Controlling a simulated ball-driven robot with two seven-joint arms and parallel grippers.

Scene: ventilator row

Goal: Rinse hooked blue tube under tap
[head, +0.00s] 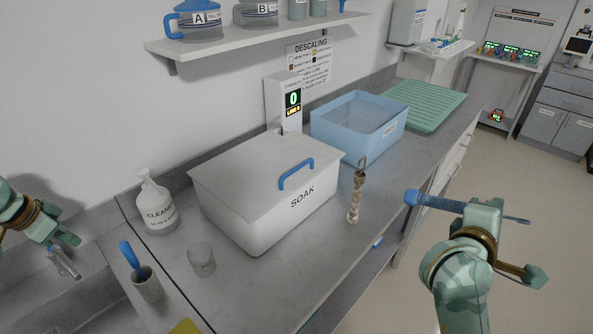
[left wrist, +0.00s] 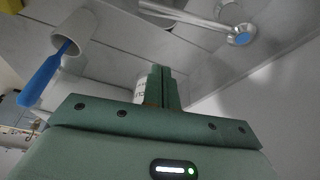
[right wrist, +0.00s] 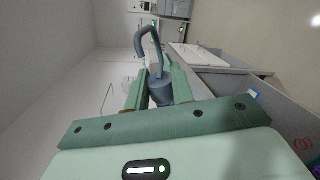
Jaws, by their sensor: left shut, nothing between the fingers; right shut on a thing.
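The hooked blue tube shows in the head view as a blue cylinder (head: 438,203) with a brighter blue end and a thin dark rod beyond the fingers. In the right wrist view its grey-blue hook (right wrist: 148,38) curves above the fingers. My right gripper (head: 485,217) is shut on the tube, in the air right of the counter's front edge.
A lidded SOAK bin (head: 255,215), a blue water tub (head: 345,142) and a green ribbed rack (head: 425,105) line the counter. A tan hooked piece (head: 355,200) is upright near the front edge. Cleaner bottle (head: 157,208), clear cup (head: 201,260) and brush cup (head: 147,287) stand left.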

